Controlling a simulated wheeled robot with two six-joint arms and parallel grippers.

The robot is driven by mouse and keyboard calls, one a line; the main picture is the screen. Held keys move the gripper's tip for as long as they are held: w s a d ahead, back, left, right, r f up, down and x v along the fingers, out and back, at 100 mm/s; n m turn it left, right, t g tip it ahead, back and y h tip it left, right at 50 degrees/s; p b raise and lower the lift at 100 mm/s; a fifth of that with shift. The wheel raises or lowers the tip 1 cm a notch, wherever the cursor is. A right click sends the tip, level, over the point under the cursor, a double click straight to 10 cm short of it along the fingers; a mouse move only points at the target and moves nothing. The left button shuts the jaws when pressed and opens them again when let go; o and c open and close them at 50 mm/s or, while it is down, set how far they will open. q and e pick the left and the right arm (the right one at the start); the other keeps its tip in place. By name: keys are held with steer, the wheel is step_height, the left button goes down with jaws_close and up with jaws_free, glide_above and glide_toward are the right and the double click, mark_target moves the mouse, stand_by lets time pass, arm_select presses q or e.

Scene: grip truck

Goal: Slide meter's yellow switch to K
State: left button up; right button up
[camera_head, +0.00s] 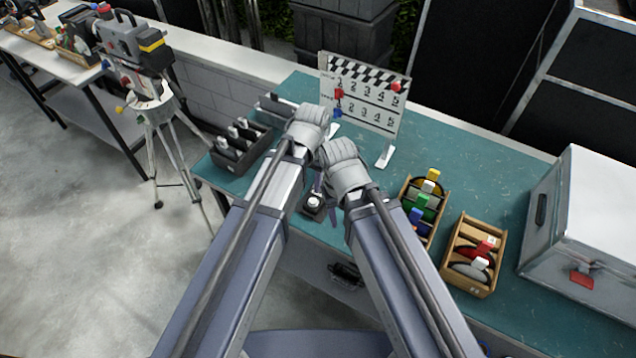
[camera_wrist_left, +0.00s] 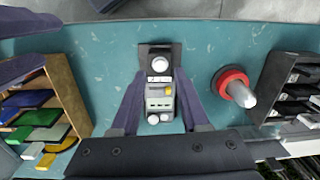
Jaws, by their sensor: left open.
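The meter (camera_wrist_left: 158,88) is a small dark device with a pale round dial and a pale green panel. In the left wrist view it lies in the middle, between my left gripper's fingers. Its yellow switch (camera_wrist_left: 168,89) sits at the right side of its face. The K mark is too small to read. My left gripper (camera_wrist_left: 160,82) is open, one finger on each side of the meter; contact cannot be told. In the head view the meter (camera_head: 313,206) shows partly, below the wrists. My right arm's wrist (camera_head: 345,168) is beside the left one; its fingertips are hidden there.
A clapperboard (camera_head: 364,97) stands behind my wrists on the teal table (camera_head: 470,165). A dark tray (camera_head: 232,158) is at the left; wooden crates of coloured items (camera_head: 425,207) and a silver case (camera_head: 590,225) are right. A red ring with a silver peg (camera_wrist_left: 236,87) is close by.

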arm_select(q)
steer(key=shift+m+h, duration=0.3)
steer(key=shift+m, duration=0.3)
steer(key=w, duration=0.2)
steer(key=w+d+f+b, duration=0.1)
steer(key=w, duration=0.2)
steer(key=w+d+f+b, duration=0.1)
steer(key=w, duration=0.2)
steer(key=shift+w+d+f, duration=0.2)
steer(key=shift+w+f, duration=0.05)
arm_select(e)
step_height(320, 180, down, 2)
steer(key=shift+f, duration=0.25)
arm_select(q)
step_height(320, 180, down, 8)
steer(key=b, duration=0.7)
steer(key=shift+b, duration=0.4)
arm_select(e)
step_height(320, 180, down, 8)
steer(key=shift+r, duration=0.1)
arm_select(q)
steer(key=shift+r, duration=0.1)
steer(key=shift+c, duration=0.2)
jaws_close()
steer(key=shift+s, duration=0.1)
